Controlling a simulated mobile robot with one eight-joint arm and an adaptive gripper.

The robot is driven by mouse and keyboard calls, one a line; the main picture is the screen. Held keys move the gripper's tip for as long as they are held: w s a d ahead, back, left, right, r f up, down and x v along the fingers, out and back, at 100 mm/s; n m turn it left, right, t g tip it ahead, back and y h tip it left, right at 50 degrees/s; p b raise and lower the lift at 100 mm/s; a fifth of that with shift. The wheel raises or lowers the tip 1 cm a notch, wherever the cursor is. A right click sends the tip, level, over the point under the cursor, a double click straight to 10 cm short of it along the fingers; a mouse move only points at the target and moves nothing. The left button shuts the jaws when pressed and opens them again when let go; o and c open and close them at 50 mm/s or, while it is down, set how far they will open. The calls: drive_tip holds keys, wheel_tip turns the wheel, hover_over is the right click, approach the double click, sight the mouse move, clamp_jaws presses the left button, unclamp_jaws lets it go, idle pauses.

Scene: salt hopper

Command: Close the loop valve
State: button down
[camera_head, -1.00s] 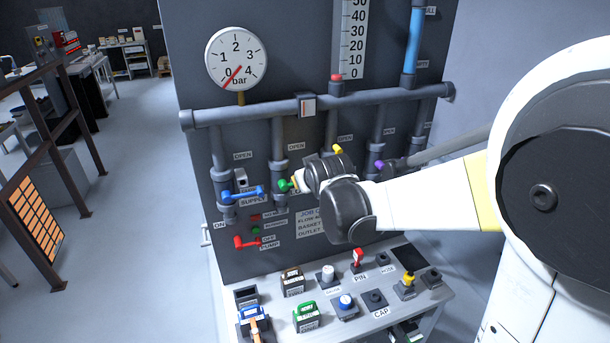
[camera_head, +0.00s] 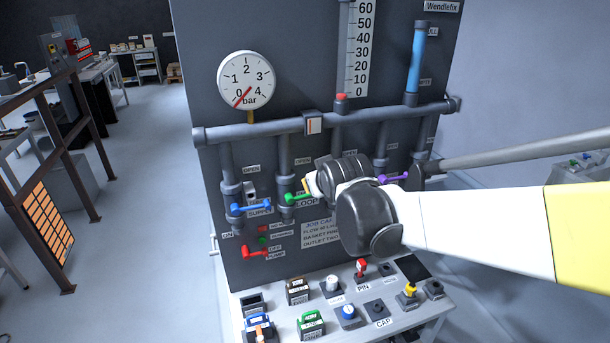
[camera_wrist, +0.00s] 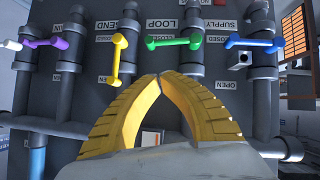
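The loop valve has a green lever (camera_head: 300,198) on a vertical grey pipe. In the wrist view, which is upside down, the green lever (camera_wrist: 175,42) lies crosswise to its pipe, by the LOOP and CLOSED labels. My gripper (camera_wrist: 160,76) has its two yellow fingers arched together, tips meeting, with nothing seen between them. The tips appear below the green lever in that view, apart from it in the picture. In the head view my gripper (camera_head: 307,187) is close to the lever, and my dark wrist hides part of the panel.
A blue supply lever (camera_wrist: 254,44) and a yellow lever (camera_wrist: 118,60) flank the green one; a purple lever (camera_wrist: 45,43) is farther along. A red pump lever (camera_head: 256,252) is lower on the panel. A horizontal pipe (camera_head: 260,129) crosses above. A bench (camera_head: 400,331) with several parts stands below.

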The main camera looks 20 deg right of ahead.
drive_tip(key=v, duration=0.4)
drive_tip(key=shift+s+d+r+p, duration=0.1)
drive_tip(key=shift+d+r+p, duration=0.05)
drive_tip(key=shift+p, duration=0.15)
